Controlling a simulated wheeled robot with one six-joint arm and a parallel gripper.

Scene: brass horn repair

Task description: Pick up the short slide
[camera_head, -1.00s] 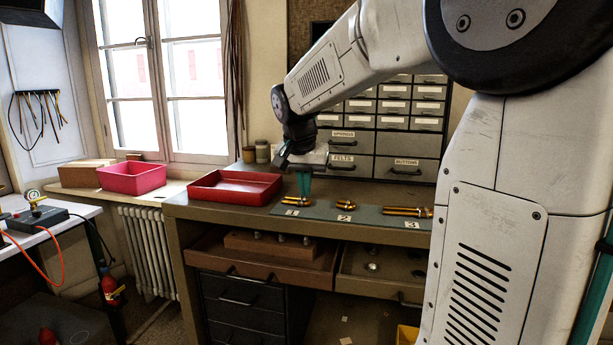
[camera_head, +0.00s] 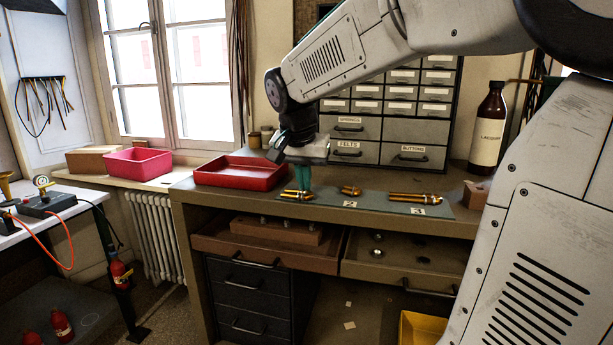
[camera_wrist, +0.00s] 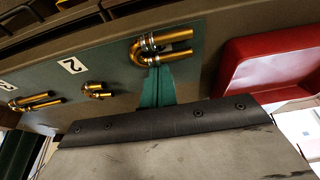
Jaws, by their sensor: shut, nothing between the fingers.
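Three brass slides lie in a row on the green mat (camera_head: 375,203) on the bench. The middle one (camera_head: 350,190), by the "2" card, looks the shortest; it also shows in the wrist view (camera_wrist: 97,90). The left slide (camera_head: 297,195) is a U-shaped double tube in the wrist view (camera_wrist: 170,46). The right slide (camera_head: 414,197) is the longest, by the "3" card. My gripper (camera_head: 303,186), with teal fingers, is shut and empty. Its fingertips (camera_wrist: 155,82) are at the left slide, left of the middle one; whether they touch it is unclear.
A red tray (camera_head: 240,174) stands left of the mat, near my gripper. Drawer cabinets (camera_head: 400,130) rise behind. A lacquer bottle (camera_head: 488,130) stands at the right. Two open drawers (camera_head: 395,262) jut out below the bench top.

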